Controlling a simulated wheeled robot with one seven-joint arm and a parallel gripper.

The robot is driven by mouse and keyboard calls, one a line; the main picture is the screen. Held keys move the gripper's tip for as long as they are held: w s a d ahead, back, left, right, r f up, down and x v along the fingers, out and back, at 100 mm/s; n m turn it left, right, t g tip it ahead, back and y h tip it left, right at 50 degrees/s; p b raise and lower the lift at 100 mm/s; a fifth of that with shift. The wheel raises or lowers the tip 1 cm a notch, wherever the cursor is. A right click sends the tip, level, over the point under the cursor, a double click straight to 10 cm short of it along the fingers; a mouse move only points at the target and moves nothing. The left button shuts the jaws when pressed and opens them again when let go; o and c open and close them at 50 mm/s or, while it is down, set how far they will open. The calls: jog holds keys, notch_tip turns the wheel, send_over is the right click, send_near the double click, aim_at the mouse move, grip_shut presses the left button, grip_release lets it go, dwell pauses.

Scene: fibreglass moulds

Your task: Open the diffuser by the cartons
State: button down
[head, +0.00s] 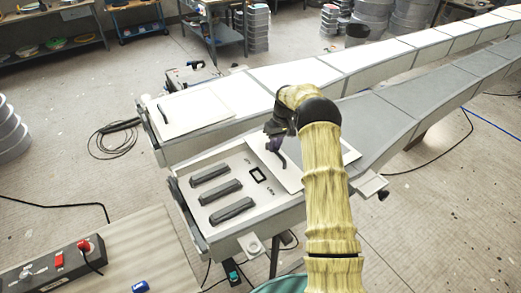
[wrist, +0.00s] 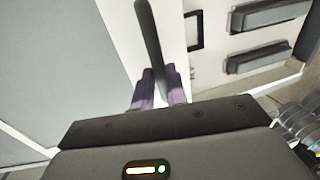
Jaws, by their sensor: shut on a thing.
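A white flat panel (head: 292,175) with a dark curved handle (head: 282,159) lies over part of the near machine's end, next to an open bay (head: 233,180). My gripper (head: 274,134) is over this panel, its fingers partly hidden in the head view. In the wrist view the purple fingertips (wrist: 160,90) are shut on the dark handle (wrist: 150,38), which stands out ahead of them. A second white panel (head: 195,110) with its own dark handle lies on the far machine's end. I cannot make out which objects are the cartons.
The bay shows several long grey blocks (head: 220,190) and a small black square frame (head: 257,174). A control box (head: 50,266) with red switches sits at lower left. Long mould runs stretch to the upper right. Cables (head: 115,140) lie on the floor to the left.

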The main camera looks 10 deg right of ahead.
jog(key=shift+w+d, duration=0.2)
jog(key=shift+d, duration=0.4)
jog(key=shift+w+d, duration=0.2)
jog(key=shift+d, duration=0.35)
jog(key=shift+s+a, duration=0.1)
jog(key=shift+a, duration=0.1)
jog(key=c, duration=1.5)
grip_release()
jog(key=shift+a, duration=0.1)
jog(key=shift+o, duration=0.5)
jog(key=d+r, duration=0.1)
jog(key=r, duration=0.7)
jog(key=w+d+r+b, duration=0.1)
jog(key=d+r, duration=0.1)
jog(key=r, duration=0.7)
jog(key=shift+d, duration=0.25)
jog(key=shift+a, duration=0.1)
